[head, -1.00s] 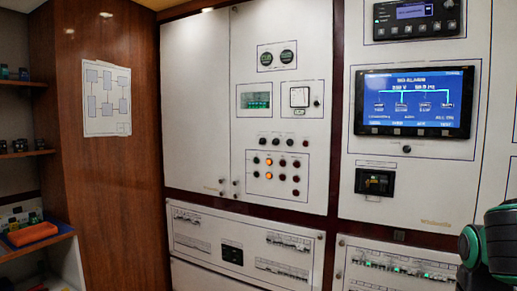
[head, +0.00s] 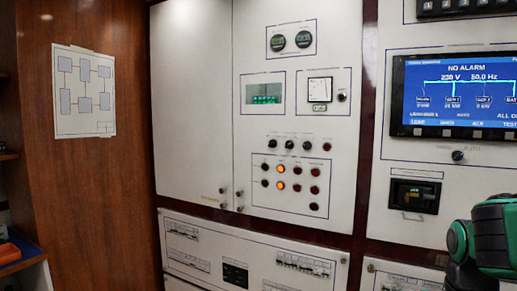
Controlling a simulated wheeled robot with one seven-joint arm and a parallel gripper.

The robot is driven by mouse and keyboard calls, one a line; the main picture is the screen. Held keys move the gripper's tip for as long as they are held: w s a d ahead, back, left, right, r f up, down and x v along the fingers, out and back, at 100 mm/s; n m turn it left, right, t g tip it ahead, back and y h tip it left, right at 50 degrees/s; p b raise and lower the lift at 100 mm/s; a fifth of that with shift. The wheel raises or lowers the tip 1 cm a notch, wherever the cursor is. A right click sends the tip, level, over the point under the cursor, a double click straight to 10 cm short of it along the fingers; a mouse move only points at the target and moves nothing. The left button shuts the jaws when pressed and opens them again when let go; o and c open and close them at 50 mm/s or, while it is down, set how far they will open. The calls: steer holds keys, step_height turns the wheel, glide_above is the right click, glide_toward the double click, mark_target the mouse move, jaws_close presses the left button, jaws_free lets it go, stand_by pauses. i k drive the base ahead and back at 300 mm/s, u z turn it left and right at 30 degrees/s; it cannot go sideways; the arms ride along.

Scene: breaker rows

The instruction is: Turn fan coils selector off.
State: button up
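A row of small black rotary knobs (head: 289,145) sits on the white cabinet panel (head: 205,110), with a red button (head: 327,147) at its right end. The labels are too small to read, so I cannot tell which knob is the fan coils selector or how it is set. Part of my arm (head: 487,240), black and green, shows at the lower right, well to the right of the knobs. My gripper is not in view.
Below the knobs is a lamp block (head: 291,187) with two lit orange lamps. A breaker panel (head: 200,243) lies lower. At right are a blue screen (head: 455,95) and a single knob (head: 458,156). A wooden wall (head: 85,190) and shelves stand at left.

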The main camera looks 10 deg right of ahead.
mark_target(273, 143)
steer(key=i, duration=0.85)
steer(key=z, duration=0.05)
